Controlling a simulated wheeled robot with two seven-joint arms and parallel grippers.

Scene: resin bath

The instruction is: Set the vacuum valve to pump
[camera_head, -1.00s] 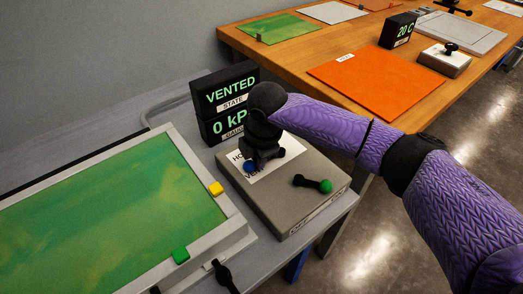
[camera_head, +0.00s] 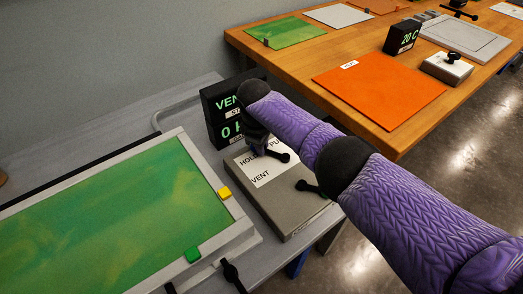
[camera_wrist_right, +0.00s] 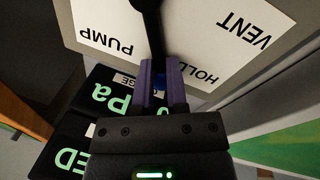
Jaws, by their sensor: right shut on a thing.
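The valve box (camera_head: 290,207) is grey, with a white label (camera_head: 262,173) reading HOLD, VENT and a partly hidden PUMP. Its black lever (camera_head: 281,157) runs from its pivot into my right gripper (camera_wrist_right: 161,85). There the lever points between PUMP and HOLD, away from VENT. The head view hides the knob behind the gripper. The state display (camera_head: 226,103) shows "VEN" and the gauge "0"; my arm covers the rest. My left gripper is out of view.
A wooden table (camera_head: 300,67) with an orange sheet (camera_head: 378,88) stands behind.

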